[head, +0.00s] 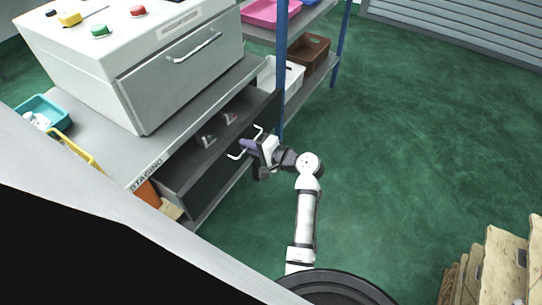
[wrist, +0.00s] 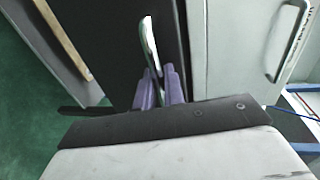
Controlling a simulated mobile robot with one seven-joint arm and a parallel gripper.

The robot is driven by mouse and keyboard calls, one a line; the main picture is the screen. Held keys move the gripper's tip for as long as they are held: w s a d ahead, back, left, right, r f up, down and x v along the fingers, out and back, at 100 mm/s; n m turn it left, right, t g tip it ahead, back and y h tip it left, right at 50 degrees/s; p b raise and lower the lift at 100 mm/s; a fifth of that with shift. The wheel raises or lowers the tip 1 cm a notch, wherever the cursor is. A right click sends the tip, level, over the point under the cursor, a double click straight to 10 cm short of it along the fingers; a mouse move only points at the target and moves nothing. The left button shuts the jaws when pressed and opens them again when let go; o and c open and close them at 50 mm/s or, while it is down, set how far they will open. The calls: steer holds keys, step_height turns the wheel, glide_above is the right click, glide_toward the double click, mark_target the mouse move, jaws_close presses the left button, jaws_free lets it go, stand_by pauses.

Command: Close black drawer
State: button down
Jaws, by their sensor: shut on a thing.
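The black drawer (head: 213,182) sits under the bench and stands open, with its inside and a few small grey pieces (head: 208,139) showing. Its dark front (wrist: 112,40) fills the upper middle of the wrist view. The pale bar handle (head: 235,156) stands out from the front; in the wrist view the handle (wrist: 149,42) is shiny metal. The fingers hide the gripped part.
A grey bench (head: 95,150) marked STAGING carries a white machine (head: 190,75) and a teal bin (head: 45,107). A blue-post shelf (head: 282,60) with bins stands close behind the drawer. Cardboard boxes (head: 500,265) stand at lower right. Green floor (head: 420,150) is clear at right.

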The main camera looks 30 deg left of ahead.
steer(key=r+b+x, duration=0.1)
steer(key=r+x, duration=0.1)
steer(key=x, duration=1)
steer(key=shift+a+r+b, duration=0.35)
steer(key=shift+a+r, duration=0.05)
steer(key=shift+a, duration=0.1)
steer(key=c, duration=1.6)
jaws_free()
steer(key=shift+a, duration=0.15)
steer(key=shift+c, duration=0.2)
steer(key=b+v, duration=0.2)
steer(key=v, duration=1.2)
steer(key=shift+f, duration=0.15)
